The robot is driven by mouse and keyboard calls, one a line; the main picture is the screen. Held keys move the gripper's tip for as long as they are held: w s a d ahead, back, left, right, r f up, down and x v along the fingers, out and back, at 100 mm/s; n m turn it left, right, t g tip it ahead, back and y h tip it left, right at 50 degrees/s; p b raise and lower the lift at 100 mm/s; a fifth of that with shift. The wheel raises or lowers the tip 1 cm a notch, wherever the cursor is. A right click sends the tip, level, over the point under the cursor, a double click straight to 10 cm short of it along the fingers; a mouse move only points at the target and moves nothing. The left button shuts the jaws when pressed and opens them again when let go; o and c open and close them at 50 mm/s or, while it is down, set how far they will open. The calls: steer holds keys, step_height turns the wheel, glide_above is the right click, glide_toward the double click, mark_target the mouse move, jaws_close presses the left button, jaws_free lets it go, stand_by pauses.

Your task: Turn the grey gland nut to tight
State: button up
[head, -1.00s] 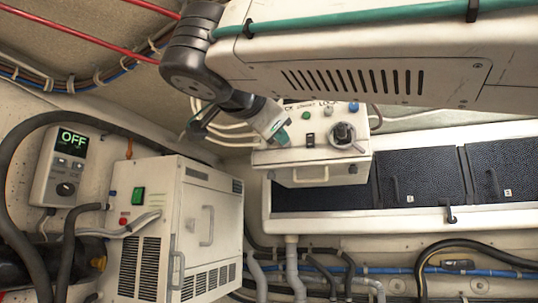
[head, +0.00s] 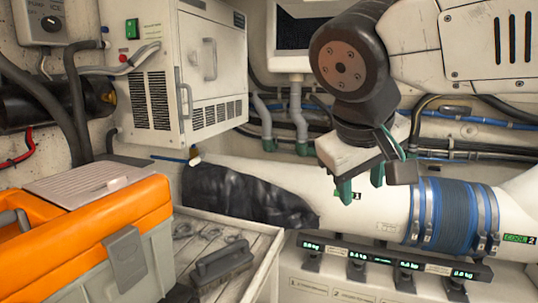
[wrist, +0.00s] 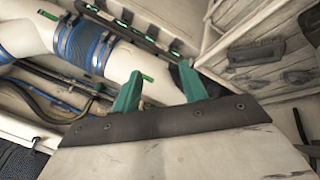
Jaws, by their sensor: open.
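I cannot make out a grey gland nut in either view. My gripper (head: 361,182) hangs in front of a thick white pipe in the head view, its green fingers apart and nothing between them. In the wrist view my gripper (wrist: 161,76) is also open and empty, with the white pipe (wrist: 112,62) behind the fingers. The pipe (head: 360,205) carries a blue ribbed sleeve (head: 450,215) with metal clamps and a dark wrapped section (head: 245,192). My arm hides part of the area behind it.
An orange-lidded toolbox (head: 95,225) stands at the front left. Beside it a wooden tray (head: 262,268) holds a brush (head: 222,265). A white cabinet (head: 180,75) stands behind. A strip of small displays (head: 395,262) runs below the pipe.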

steer(key=s+d+f+m+g+y, duration=0.3)
steer(key=s+d+f+m, duration=0.1)
steer(key=s+d+f, duration=0.8)
step_height(320, 180, down, 3)
steer(key=shift+s+d+r+g, duration=0.15)
steer(key=shift+s+d+g, duration=0.25)
steer(key=shift+s, duration=0.5)
stand_by(0.4)
